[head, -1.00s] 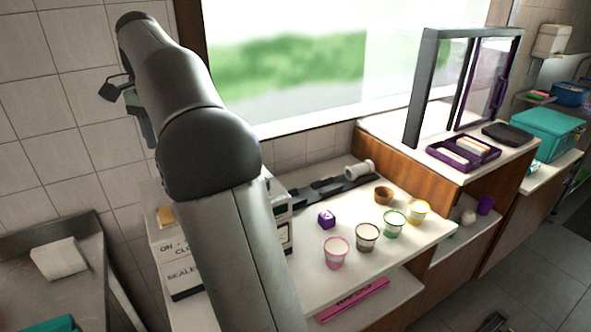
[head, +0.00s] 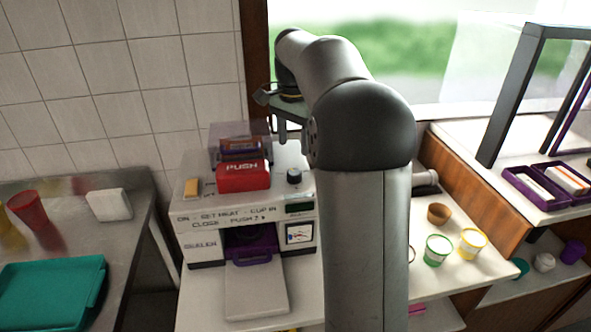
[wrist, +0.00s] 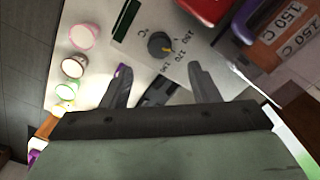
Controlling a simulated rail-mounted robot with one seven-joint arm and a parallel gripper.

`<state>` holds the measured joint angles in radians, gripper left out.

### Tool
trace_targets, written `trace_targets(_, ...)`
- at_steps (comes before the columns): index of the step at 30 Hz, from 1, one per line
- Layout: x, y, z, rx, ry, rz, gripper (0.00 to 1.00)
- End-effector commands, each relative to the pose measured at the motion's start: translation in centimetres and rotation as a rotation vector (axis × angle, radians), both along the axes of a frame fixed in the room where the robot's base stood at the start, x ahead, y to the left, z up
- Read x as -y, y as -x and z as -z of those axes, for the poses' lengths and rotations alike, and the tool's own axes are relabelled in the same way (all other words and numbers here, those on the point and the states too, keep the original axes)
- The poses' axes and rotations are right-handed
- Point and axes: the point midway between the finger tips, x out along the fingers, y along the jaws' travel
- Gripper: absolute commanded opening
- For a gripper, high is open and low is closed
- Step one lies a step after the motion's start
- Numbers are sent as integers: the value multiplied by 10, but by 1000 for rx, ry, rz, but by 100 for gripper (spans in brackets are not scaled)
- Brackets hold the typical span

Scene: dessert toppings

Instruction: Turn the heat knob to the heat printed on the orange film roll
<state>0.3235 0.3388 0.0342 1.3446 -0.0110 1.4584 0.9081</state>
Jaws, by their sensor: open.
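The black heat knob (head: 294,176) stands on top of the white sealer (head: 247,216), right of the red PUSH lever. In the wrist view the knob (wrist: 160,44) shows a yellow pointer towards the lower right, among small printed numbers; its exact setting is hard to read. The orange film roll (wrist: 266,52) is at the upper right of the wrist view, with white labels reading 150 C. In the head view it is mostly hidden in the purple housing. My gripper (wrist: 159,73) is open and empty above the sealer, with the knob beyond its fingertips and not touched.
The red PUSH lever (head: 243,176) and translucent purple housing (head: 228,141) stand close to the knob. Cups (head: 437,250) stand on the counter to the right. A steel table with a teal tray (head: 50,290) and a red cup (head: 32,208) is at left.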

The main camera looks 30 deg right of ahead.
Motion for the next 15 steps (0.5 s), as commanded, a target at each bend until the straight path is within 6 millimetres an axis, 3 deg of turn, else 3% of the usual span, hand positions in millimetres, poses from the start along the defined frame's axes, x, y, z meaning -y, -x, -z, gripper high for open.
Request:
trace_targets(9, 0, 1, 64, -4, -1, 0, 55)
trace_targets(15, 0, 0, 85, -1, 0, 0, 55)
